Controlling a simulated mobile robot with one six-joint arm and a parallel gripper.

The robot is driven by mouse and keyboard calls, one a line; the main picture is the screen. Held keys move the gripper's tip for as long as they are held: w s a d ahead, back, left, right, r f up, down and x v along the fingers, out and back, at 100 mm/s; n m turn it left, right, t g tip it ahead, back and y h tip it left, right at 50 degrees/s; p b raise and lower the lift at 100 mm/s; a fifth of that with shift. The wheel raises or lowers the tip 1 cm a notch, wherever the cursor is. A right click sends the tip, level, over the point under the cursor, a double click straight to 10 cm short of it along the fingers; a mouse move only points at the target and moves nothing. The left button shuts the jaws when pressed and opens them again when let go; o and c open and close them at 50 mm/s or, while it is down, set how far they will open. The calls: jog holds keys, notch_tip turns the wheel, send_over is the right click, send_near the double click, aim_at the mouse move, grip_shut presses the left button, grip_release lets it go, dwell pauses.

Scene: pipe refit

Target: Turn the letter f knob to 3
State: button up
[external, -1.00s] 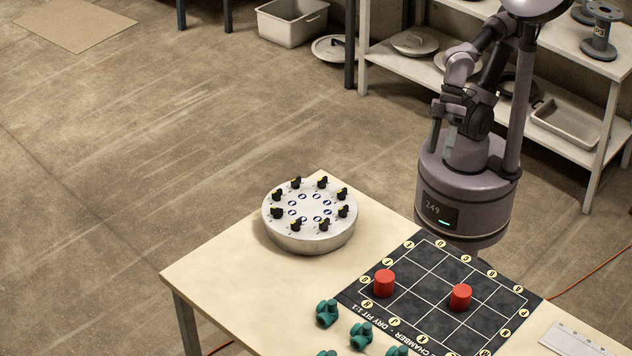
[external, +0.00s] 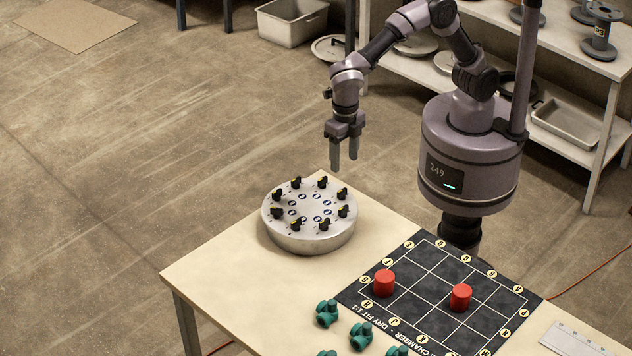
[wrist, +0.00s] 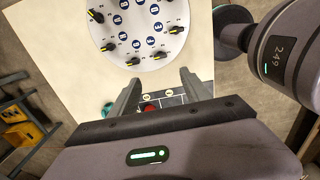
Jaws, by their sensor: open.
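A round pale dial unit (external: 305,237) stands on the table's far corner, with a ring of black knobs with yellow marks on its top. In the wrist view the unit (wrist: 145,63) shows blue letter discs inside the ring. The disc that seems to read F (wrist: 151,41) lies beside a black knob (wrist: 159,56) with a yellow pointer. The scale numbers are too small to read. My gripper (external: 345,163) is open and empty, pointing down above and just beyond the unit's far right edge, apart from the knobs. Its two fingers (wrist: 160,84) also show in the wrist view.
A black gridded mat (external: 425,275) with two red cylinders (external: 384,283) (external: 461,297) lies to the right of the unit. Several green pipe fittings (external: 361,335) are near the front edge. Bare table (external: 235,270) lies left of the unit. A shelf (external: 560,150) stands behind.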

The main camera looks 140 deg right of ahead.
aim_at(343, 207)
notch_tip(343, 207, down, 16)
jog(key=b, duration=0.6)
jog(key=shift+f, duration=0.25)
grip_shut()
